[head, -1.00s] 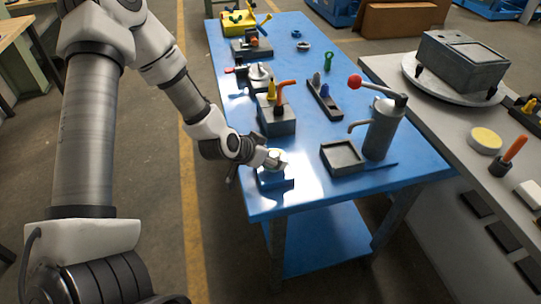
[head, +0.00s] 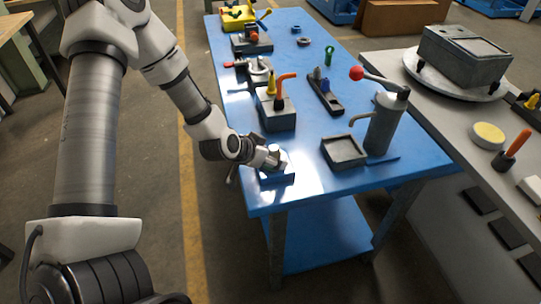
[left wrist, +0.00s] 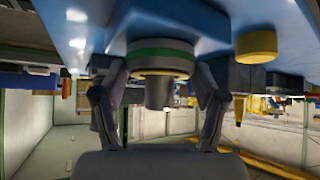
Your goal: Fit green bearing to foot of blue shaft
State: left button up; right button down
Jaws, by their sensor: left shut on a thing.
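My left gripper (head: 274,157) is at the near left corner of the blue bench, right above a small blue block (head: 277,178). In the left wrist view its fingers (left wrist: 158,78) are shut on the two sides of a round grey part with a green band (left wrist: 160,54), which I take for the green bearing. A grey stub (left wrist: 158,93) stands out from its middle. The green-banded part lies against the blue body (left wrist: 150,22); whether it is fully seated I cannot tell. No separate blue shaft can be made out. My right gripper is not in view.
On the blue bench (head: 300,186), a grey tray (head: 343,150) and a pump with a red knob (head: 384,122) stand to the right. A dark block with coloured handles (head: 277,116) is behind my gripper. A black rack (head: 325,97) lies further back.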

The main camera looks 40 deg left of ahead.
pick_arm(q)
jog(key=o, duration=1.5)
jog(key=v, duration=0.7)
jog(key=shift+s+r, duration=0.1)
jog(key=shift+s, duration=0.1)
